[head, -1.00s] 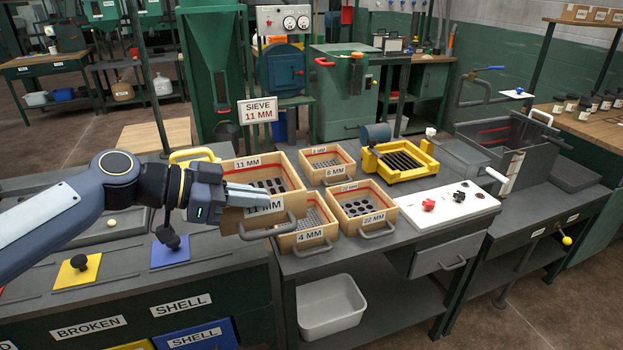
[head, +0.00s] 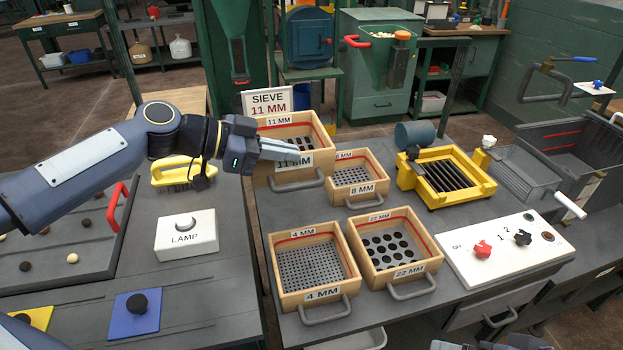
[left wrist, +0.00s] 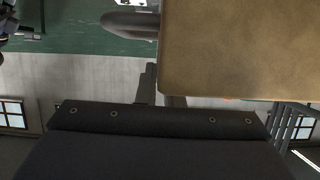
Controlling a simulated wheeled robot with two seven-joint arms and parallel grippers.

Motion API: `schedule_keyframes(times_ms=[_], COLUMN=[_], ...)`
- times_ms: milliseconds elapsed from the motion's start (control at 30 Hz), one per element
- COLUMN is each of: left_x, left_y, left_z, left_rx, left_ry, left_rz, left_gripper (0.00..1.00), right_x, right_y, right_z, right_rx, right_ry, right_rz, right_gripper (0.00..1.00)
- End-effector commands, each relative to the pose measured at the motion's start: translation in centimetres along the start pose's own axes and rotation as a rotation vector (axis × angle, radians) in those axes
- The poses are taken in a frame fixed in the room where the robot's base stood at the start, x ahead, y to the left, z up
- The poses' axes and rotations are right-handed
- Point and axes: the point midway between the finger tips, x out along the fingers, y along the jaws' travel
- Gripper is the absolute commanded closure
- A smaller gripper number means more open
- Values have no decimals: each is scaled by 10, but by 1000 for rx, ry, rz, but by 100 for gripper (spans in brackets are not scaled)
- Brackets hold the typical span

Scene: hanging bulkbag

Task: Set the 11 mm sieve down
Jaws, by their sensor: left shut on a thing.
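The 11 mm sieve (head: 312,127) is a wooden box with a red line inside, a perforated floor and a grey front handle. In the left wrist view, a plain wooden face of the sieve (left wrist: 240,50) fills the upper right. I cannot tell whether its base touches the bench.
The 8 mm sieve (head: 377,188) is close at its right. The 4 mm sieve (head: 329,296) and 22 mm sieve (head: 407,271) stand in front. A yellow-framed grid (head: 480,187) and white switch panel (head: 460,262) are further right. A lamp box (head: 187,238) is left.

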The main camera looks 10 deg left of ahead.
Motion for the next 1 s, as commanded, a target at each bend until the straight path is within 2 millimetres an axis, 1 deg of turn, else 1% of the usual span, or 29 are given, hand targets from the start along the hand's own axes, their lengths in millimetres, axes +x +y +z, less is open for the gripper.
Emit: schedule_keyframes(times_ms=[33,100,267,300,433,533,767,833,900,1000], left_x=[7,18,37,43,58,66,74,79,82,87], left_y=[-10,-25,-62,-70,-87,-96,-106,-111,-110,-109], left_z=[-2,4,15,22,43,54,64,70,82,94], left_rx=[1,0,-1,-2,-2,0,0,-1,-3,-1], left_ry=[8,6,6,3,4,2,2,2,1,2], left_rz=[6,8,5,4,2,1,0,1,0,0], left_gripper=[100,100,100,100,100,100,100,100,100,100], right_x=[-4,-6,-14,-14,-16,-17,-18,-19,-18,-19], right_y=[-2,-3,-6,-6,-7,-8,-8,-9,-8,-9], right_z=[-2,-3,-7,-7,-8,-8,-9,-10,-9,-10], right_rx=[0,0,0,0,0,0,0,0,0,0], right_ry=[0,0,0,0,0,0,0,0,0,0], right_rz=[0,0,0,0,0,0,0,0,0,0], right_gripper=[1,1,1,1,1,1,1,1,1,1])
